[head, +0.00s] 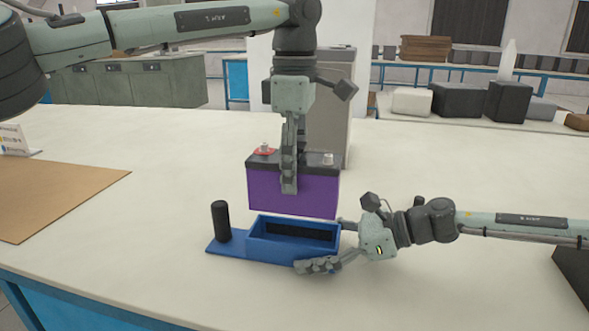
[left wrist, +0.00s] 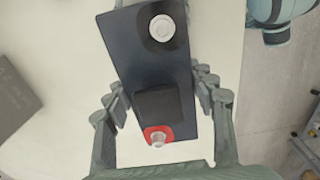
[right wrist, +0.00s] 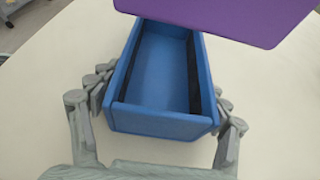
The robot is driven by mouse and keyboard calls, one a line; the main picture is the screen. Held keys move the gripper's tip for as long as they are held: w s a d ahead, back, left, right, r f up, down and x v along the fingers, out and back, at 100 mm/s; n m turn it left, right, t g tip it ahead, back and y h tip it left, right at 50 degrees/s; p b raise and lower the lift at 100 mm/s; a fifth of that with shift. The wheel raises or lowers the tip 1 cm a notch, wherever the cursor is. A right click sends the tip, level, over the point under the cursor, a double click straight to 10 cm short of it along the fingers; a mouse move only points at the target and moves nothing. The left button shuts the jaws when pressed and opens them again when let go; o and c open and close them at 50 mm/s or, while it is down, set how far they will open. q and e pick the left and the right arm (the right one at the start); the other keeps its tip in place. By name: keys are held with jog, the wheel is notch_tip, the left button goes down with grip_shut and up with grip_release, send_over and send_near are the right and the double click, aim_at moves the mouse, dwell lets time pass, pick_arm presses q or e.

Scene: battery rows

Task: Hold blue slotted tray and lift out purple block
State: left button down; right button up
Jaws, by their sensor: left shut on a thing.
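The purple block (head: 292,190) is a battery-like box with a dark top and two terminals, one on a red base. My left gripper (head: 289,185) is shut on its sides and holds it upright above the blue slotted tray (head: 225,248). Its dark top (left wrist: 150,75) lies between the fingers in the left wrist view. The tray's slot is empty, with dark strips inside, as the right wrist view shows (right wrist: 160,122). My right gripper (head: 335,245) is open, its fingers straddling the tray's right end close to its sides; contact is unclear.
A black cylinder (head: 221,221) stands on the tray's left end. A brown board (head: 60,190) lies at the left of the white table (head: 150,285). A grey box (head: 335,110) stands behind the block. The table around the tray is mostly clear.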

aim_at(294, 202)
pick_arm(q)
jog(key=shift+r, duration=0.1)
pick_arm(e)
jog(key=shift+o, duration=1.3)
jog(key=shift+r, duration=0.1)
jog(key=v, duration=1.2)
jog(key=shift+w+a, duration=0.1)
jog(key=x, duration=1.2)
pick_arm(q)
notch_tip(294, 202, down, 5)
jog(key=shift+f, duration=1.05)
